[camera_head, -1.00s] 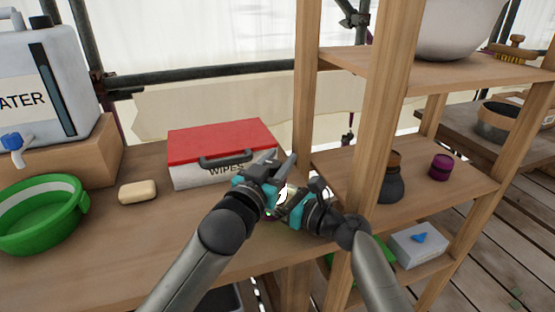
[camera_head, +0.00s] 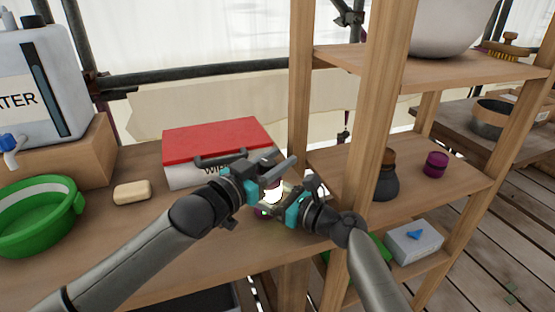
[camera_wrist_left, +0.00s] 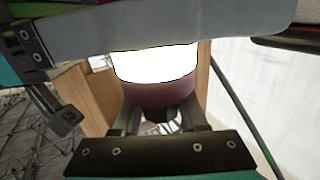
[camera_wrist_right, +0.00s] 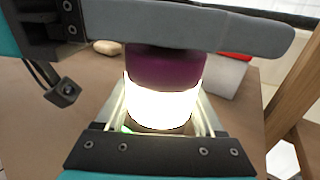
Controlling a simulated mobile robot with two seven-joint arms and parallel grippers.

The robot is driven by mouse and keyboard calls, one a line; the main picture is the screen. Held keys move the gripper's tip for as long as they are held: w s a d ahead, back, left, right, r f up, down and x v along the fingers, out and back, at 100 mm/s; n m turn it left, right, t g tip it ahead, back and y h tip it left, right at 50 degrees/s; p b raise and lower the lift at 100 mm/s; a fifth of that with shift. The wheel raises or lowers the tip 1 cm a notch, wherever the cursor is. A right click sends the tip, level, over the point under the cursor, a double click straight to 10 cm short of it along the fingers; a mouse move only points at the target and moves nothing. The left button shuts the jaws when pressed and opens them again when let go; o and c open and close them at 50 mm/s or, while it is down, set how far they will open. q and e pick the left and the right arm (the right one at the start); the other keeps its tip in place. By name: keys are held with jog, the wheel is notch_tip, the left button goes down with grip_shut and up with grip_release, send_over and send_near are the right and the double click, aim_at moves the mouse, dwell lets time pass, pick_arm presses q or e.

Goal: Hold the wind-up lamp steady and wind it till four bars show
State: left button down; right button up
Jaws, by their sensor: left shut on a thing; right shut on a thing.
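The wind-up lamp (camera_head: 273,196) has a glowing white band and a purple end. It stands over the bench's right end, largely hidden by my grippers. My left gripper (camera_head: 272,177) is shut at its upper part; in the left wrist view the purple end (camera_wrist_left: 160,94), with a dark knob, sits at the fingers. My right gripper (camera_head: 284,208) is shut on the lower part. In the right wrist view the purple end is above the glowing band (camera_wrist_right: 160,108). A small green light (camera_wrist_right: 127,130) shows low on it; I cannot count bars.
A red-lidded wipes box (camera_head: 218,140) is close behind the grippers. A soap bar (camera_head: 132,192), green basin (camera_head: 38,217) and water container (camera_head: 40,85) are left. The wooden shelf unit's post (camera_head: 300,100) stands close on the right. The bench's front middle is clear.

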pick_arm(q)
jog(key=shift+c, duration=2.2)
grip_release()
jog(key=shift+s, duration=0.1)
jog(key=v, duration=1.2)
jog(key=shift+f, duration=0.1)
